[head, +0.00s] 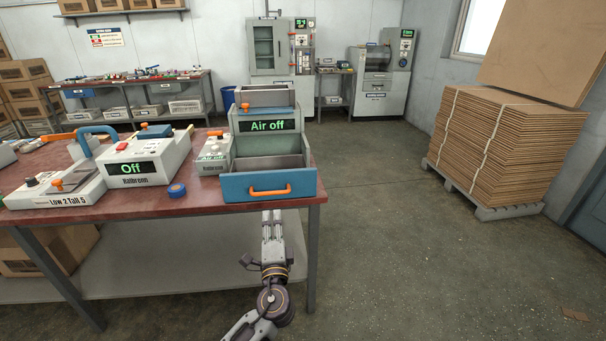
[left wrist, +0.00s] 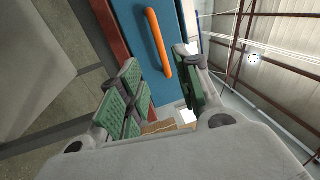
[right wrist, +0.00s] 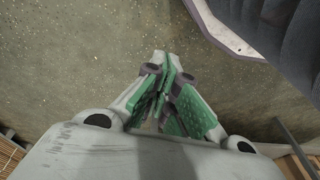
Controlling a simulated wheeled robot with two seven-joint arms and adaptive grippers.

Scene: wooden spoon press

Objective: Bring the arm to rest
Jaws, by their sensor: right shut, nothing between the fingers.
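My left gripper (head: 271,216) is in front of the table's edge in the head view, just below the orange handle (head: 270,190) of the blue-fronted press (head: 290,184). In the left wrist view the green-padded fingers of the left gripper (left wrist: 155,68) stand apart. The orange handle (left wrist: 158,43) and blue front (left wrist: 130,20) show beyond them, and I see nothing held. My right gripper (right wrist: 163,78) shows only in the right wrist view. Its green-padded fingers are together and empty, above bare floor. The press display reads "Air off".
The red-topped table (head: 210,201) carries a white box reading "Off" (head: 140,168), a blue tape roll (head: 177,190) and a "Low 2 Tall 5" device (head: 52,192). Stacked cardboard (head: 497,140) lies on a pallet at right.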

